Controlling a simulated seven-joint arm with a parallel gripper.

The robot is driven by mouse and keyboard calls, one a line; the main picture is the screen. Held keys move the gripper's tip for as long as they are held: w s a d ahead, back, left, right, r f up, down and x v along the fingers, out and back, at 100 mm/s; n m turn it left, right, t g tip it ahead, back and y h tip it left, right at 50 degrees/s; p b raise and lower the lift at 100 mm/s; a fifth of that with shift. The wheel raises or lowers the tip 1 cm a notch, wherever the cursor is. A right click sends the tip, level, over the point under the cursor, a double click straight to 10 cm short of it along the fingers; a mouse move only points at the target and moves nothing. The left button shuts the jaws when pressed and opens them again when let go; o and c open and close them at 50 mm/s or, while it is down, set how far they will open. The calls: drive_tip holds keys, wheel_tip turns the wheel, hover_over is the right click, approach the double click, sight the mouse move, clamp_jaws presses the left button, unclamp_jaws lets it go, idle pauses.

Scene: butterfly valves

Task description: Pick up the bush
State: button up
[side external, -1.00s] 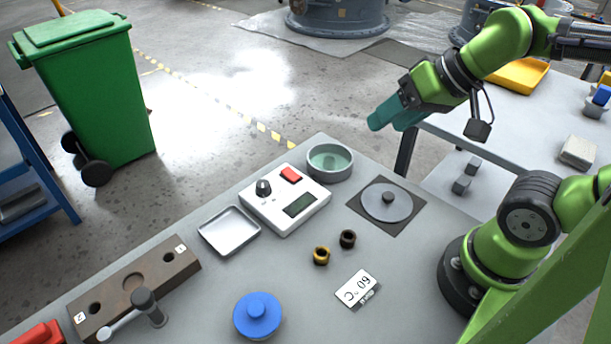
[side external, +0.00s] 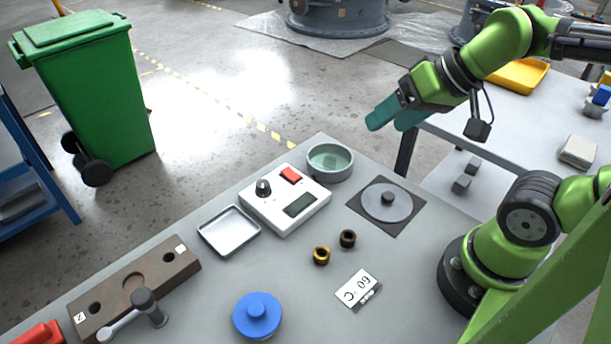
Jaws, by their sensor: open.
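Two small ring-shaped bushes stand near the middle of the grey table. One is a brass-coloured bush (side external: 321,257). The other is a dark brown bush (side external: 347,239), just behind it and to its right, apart from it. I cannot tell which of the two the task names. My gripper (side external: 388,118) has teal fingers and is open. It is raised well above and behind both bushes, up and to the right in the picture, touching neither. No object shows between its fingers.
Around the bushes are a white control box (side external: 285,199), a round grey-green dish (side external: 330,170), a disc on a dark plate (side external: 387,201), a sign card (side external: 358,288), a blue knobbed lid (side external: 257,315) and a metal tray (side external: 229,231). A brown holed block (side external: 135,286) lies left.

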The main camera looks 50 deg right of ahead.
drive_tip(key=w+d+f+n+g, duration=0.3)
drive_tip(key=w+d+f+n, duration=0.45)
drive_tip(key=w+d, duration=0.4)
drive_tip(key=shift+m+h, duration=0.25)
drive_tip(key=shift+h, duration=0.15)
drive_tip(key=x, duration=0.4)
drive_tip(key=a+x, duration=0.1)
drive_tip(key=x, duration=0.3)
drive_tip(key=w+x, duration=0.1)
drive_tip(key=x, duration=0.3)
drive_tip(key=shift+a+r, duration=0.1)
drive_tip(key=shift+a, duration=0.2)
drive_tip(key=shift+x, duration=2.7)
drive_tip(key=shift+s, duration=0.1)
drive_tip(key=shift+c, duration=0.3)
drive_tip(key=c, duration=1.1)
